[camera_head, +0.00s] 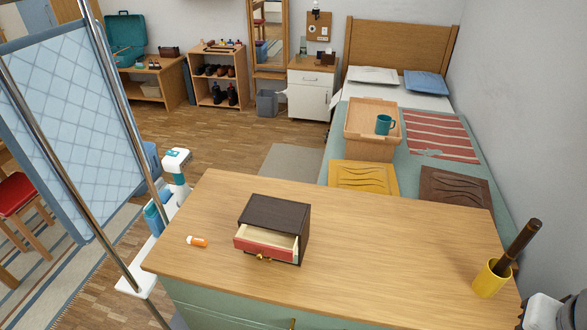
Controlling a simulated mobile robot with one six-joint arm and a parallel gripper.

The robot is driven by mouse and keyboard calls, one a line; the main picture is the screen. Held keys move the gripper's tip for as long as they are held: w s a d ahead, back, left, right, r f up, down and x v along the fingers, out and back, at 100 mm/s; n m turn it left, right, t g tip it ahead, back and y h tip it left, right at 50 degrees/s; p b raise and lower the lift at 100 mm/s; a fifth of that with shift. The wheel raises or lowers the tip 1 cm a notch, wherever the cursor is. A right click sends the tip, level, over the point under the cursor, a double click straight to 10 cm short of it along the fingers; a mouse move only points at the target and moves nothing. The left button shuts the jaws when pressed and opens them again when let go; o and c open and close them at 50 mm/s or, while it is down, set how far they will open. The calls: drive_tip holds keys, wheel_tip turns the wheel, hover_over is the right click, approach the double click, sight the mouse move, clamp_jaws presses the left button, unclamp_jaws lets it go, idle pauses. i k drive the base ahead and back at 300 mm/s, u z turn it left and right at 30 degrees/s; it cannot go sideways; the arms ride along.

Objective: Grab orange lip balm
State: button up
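The orange lip balm (199,242), a small orange tube with a white end, lies on its side on the wooden tabletop (390,262), near the left edge. It is left of a small dark box with a drawer (275,212). The drawer (266,240) has a red front and a small brass-coloured knob and stands partly open toward the front. The visible part of its inside looks pale and empty. My gripper cannot be made out in the view. A white and dark part at the bottom right corner may belong to my arm.
A yellow cup (490,279) holding a dark brown stick stands at the tabletop's right end. The tabletop between the box and the cup is clear. Metal poles and a blue quilted panel (75,130) stand at left. A bed with a wooden crate (370,150) is behind.

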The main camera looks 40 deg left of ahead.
sight(196, 241)
drive_tip(key=z, duration=0.05)
drive_tip(key=k, duration=1)
drive_tip(key=u, duration=1.85)
drive_tip(key=i, duration=1)
drive_tip(key=z, duration=1.4)
drive_tip(key=k, duration=0.75)
drive_tip(key=z, duration=0.05)
